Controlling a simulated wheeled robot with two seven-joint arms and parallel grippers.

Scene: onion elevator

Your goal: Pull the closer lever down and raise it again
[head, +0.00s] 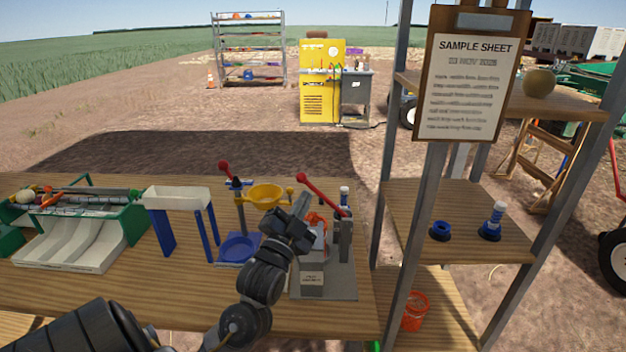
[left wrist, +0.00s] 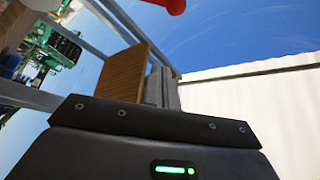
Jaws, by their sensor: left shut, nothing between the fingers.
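The nearer lever, a red-knobbed red bar (head: 323,195), slants from upper left to lower right on a grey press-like device (head: 322,283) on the wooden table. A second red-knobbed lever (head: 225,170) stands farther left, beside the yellow bowl. My left gripper (head: 303,206) is shut and empty, in front of the grey device and just below the lever's knob in the picture. It hides part of the device. In the left wrist view a red rounded end (left wrist: 175,5), likely the lever's knob, shows at the top edge. I cannot tell whether the gripper touches the lever.
Farther left are a white-topped stand (head: 178,199) and a green-framed sorter (head: 133,224). A metal-post shelf (head: 391,170) with a clipboard (head: 469,80) rises close on the right.

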